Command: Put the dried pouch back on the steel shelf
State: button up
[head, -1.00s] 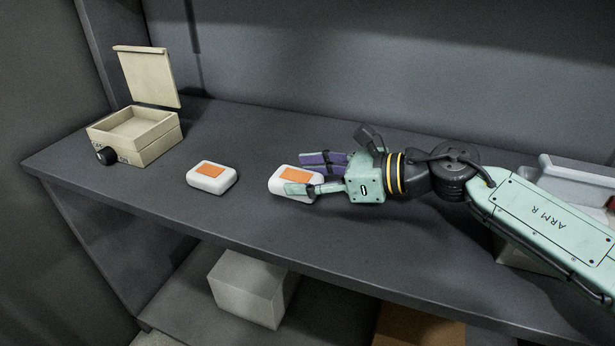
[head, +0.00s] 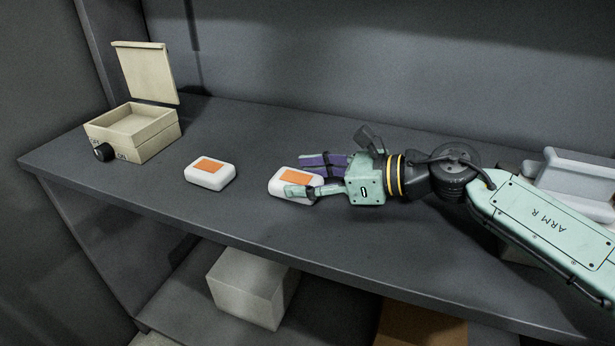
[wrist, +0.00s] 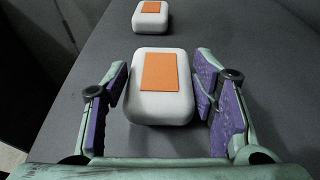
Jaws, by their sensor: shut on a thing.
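Two white, rounded pouches with orange labels lie on a dark grey shelf (head: 250,215). My gripper (head: 297,176) is shut on the right pouch (head: 277,185), with a finger on each side of it. In the wrist view this held pouch (wrist: 160,105) sits between the purple finger pads, label up. It looks level and at the shelf surface; I cannot tell if it is lifted. The other pouch (head: 210,174) lies to its left, apart from the gripper, and shows in the wrist view (wrist: 150,18) farther ahead.
A small cream oven box (head: 150,147) with its lid raised and a black knob (head: 104,152) stands at the left. A pale tray (head: 575,175) is at the right, behind my arm. A pale block (head: 250,290) and a brown box (head: 420,328) are on a lower level.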

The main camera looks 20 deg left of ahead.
aim_at(307, 180)
jog(key=shift+f+b, duration=0.5)
jog(key=o, duration=1.4)
jog(key=shift+c, duration=0.2)
jog(key=shift+r, duration=0.1)
notch_tip(307, 180, up, 10)
jog(key=shift+f, duration=0.1)
